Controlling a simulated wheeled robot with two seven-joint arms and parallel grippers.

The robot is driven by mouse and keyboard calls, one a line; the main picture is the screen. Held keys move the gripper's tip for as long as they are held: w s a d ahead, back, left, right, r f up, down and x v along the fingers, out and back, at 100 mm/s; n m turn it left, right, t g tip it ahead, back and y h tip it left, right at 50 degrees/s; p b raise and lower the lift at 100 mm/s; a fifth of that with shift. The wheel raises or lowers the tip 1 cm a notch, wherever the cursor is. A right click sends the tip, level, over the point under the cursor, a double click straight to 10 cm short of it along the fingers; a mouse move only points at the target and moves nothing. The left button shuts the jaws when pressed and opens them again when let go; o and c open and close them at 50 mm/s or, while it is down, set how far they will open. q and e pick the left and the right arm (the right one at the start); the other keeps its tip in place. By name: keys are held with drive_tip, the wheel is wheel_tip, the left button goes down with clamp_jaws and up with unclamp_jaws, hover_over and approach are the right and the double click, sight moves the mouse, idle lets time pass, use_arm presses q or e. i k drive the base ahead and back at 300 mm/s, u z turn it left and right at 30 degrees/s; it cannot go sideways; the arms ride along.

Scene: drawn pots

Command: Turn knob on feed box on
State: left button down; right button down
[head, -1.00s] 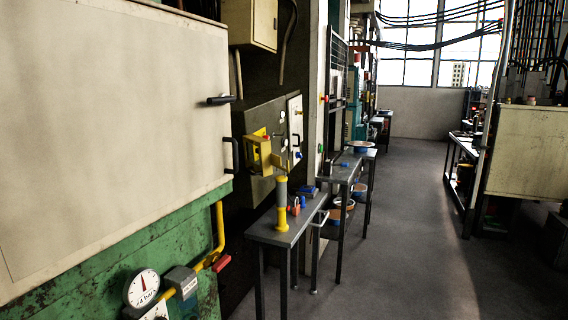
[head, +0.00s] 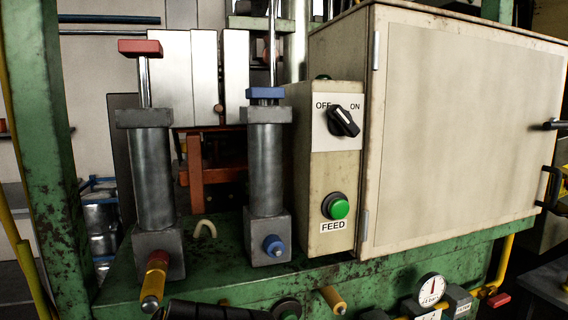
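The feed box (head: 304,181) is a narrow cream box on the green machine, left of a large cream cabinet, in the head view. A black rotary knob (head: 343,122) sits on its upper white plate, between the printed words OFF on the left and ON on the right. The knob's handle slants from upper left to lower right, with its white mark at the upper left, towards OFF. Below it are a round green button (head: 336,206) and a FEED label (head: 333,226). Neither of my grippers can be made out.
Two upright grey cylinders, one with a red cap (head: 140,48) and one with a blue cap (head: 265,93), stand left of the feed box. The large cream cabinet (head: 465,130) has black handles. A pressure gauge (head: 431,290) and yellow-tipped fittings are along the lower front.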

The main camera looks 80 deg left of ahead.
sight(340, 122)
drive_tip(key=u, duration=0.05)
drive_tip(key=i, duration=0.4)
drive_tip(key=u, duration=2.65)
drive_tip(key=k, duration=0.5)
drive_tip(key=u, duration=1.75)
drive_tip(key=i, duration=1.35)
drive_tip(key=z, duration=2)
